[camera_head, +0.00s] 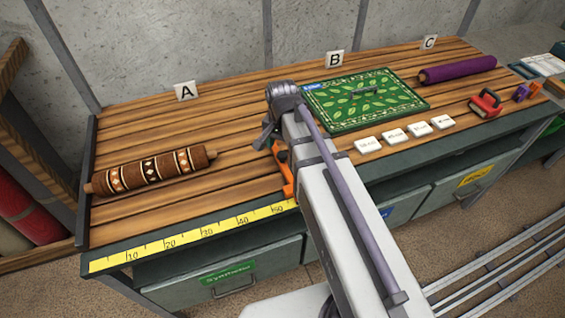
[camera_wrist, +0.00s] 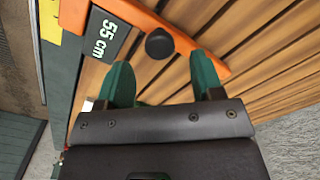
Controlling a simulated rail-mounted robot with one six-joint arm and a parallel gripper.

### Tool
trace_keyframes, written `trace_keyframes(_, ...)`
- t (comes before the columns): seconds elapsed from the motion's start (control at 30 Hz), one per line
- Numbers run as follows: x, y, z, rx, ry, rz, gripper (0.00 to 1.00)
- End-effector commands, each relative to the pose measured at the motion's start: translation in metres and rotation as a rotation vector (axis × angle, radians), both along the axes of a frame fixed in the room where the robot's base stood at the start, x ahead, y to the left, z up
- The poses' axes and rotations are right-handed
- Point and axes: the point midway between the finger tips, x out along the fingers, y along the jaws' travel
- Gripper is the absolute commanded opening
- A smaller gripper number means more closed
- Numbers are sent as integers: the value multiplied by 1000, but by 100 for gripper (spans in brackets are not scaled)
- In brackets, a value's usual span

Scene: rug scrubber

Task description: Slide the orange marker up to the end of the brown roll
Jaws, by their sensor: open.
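The brown roll (camera_head: 150,170) with a patterned band lies at the left of the wooden bench, its right end toward the middle. The orange marker (camera_head: 286,178) stands at the front edge past the 50 on the yellow ruler, partly hidden by my arm. In the wrist view the orange marker (camera_wrist: 140,20) carries a dark label reading "55 cm" and a round black knob (camera_wrist: 159,43). My gripper (camera_wrist: 163,73) is open, with its green fingers apart. The knob shows between and just beyond the fingertips. I cannot tell whether they touch the marker.
The yellow ruler (camera_head: 200,234) runs along the front edge. The bench between the brown roll and the marker is clear.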

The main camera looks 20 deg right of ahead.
Motion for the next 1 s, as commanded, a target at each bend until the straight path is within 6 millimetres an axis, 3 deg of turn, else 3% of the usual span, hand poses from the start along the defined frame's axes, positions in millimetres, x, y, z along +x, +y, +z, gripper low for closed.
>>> trace_keyframes(0.03,0,0,-24,0,0,0,61)
trace_keyframes(0.13,0,0,-37,0,0,0,61)
trace_keyframes(0.47,0,0,-37,0,0,1,60)
trace_keyframes(0.9,0,0,-37,0,0,1,19)
trace_keyframes(1.0,0,0,-37,0,0,-1,19)
